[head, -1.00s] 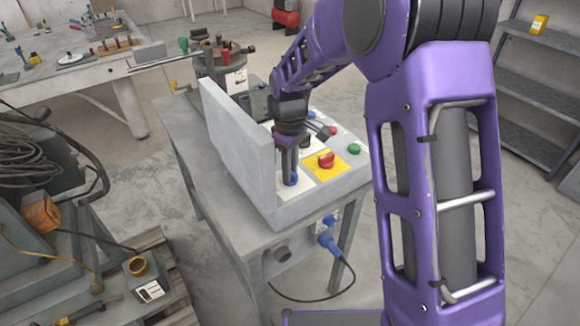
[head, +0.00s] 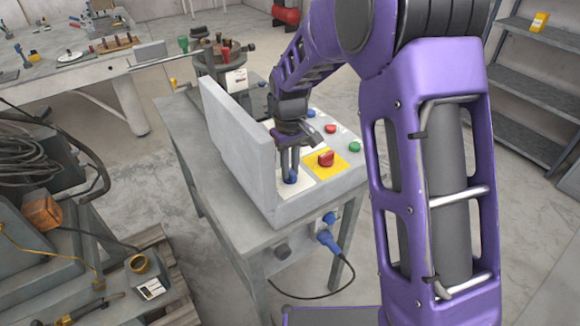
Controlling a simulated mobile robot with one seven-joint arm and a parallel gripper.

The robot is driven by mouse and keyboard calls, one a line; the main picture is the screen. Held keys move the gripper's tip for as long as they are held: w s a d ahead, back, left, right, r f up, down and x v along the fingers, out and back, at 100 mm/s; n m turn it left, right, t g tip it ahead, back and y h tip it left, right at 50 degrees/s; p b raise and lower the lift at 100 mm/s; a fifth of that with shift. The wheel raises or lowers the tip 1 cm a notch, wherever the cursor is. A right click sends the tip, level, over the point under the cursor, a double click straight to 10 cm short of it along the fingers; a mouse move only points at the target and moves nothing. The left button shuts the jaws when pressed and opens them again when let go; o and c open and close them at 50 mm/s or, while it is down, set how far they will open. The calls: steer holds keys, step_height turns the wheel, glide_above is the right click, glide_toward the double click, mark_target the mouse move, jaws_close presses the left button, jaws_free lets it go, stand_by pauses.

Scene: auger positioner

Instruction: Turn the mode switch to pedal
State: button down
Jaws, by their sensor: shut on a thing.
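The control box (head: 330,187) stands on a grey metal table, its upright grey lid or panel (head: 236,140) at the left. On its top, a blue knob (head: 290,179) sits on a white plate (head: 297,188) near the front left corner. My gripper (head: 289,174) points down over this knob, its fingers around it and shut on it. I cannot read the plate's markings or the knob's pointer, which the fingers partly hide. A red rotary switch (head: 325,158) on a yellow plate (head: 336,170) is just right of the gripper.
Green (head: 355,147) and red (head: 330,129) buttons are behind the red switch. The upright panel stands close left of my gripper. A rotary positioner (head: 220,65) is behind.

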steer(key=c, duration=0.8)
jaws_free()
steer(key=shift+r, duration=0.1)
step_height(320, 180, up, 17)
steer(key=p, duration=0.2)
steer(key=shift+r, duration=0.15)
